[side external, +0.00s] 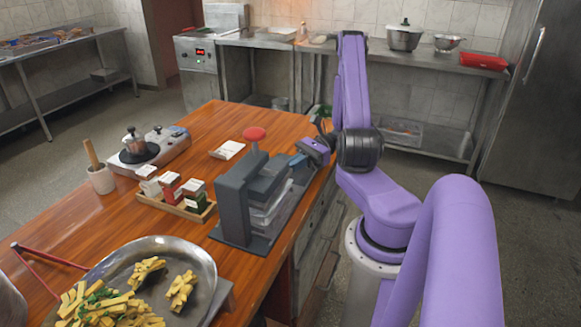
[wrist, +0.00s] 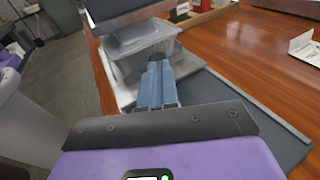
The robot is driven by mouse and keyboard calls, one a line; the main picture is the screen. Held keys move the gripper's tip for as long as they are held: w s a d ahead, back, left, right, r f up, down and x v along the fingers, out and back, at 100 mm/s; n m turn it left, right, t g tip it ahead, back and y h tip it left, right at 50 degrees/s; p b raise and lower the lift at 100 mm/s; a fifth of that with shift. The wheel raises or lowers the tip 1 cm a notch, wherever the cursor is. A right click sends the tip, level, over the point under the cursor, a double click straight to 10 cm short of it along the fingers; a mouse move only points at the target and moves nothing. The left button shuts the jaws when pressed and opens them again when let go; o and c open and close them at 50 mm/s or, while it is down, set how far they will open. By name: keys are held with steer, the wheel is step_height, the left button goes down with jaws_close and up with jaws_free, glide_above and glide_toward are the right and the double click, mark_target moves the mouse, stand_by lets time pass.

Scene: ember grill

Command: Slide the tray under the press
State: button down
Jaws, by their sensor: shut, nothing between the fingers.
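The dark base plate (wrist: 240,118) has a raised edge on its right. Small boxes stand on a wooden board (side external: 178,203) left of the press. A round metal pan (side external: 196,262) with food is in front.

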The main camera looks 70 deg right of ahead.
steer(key=shift+a, duration=0.25)
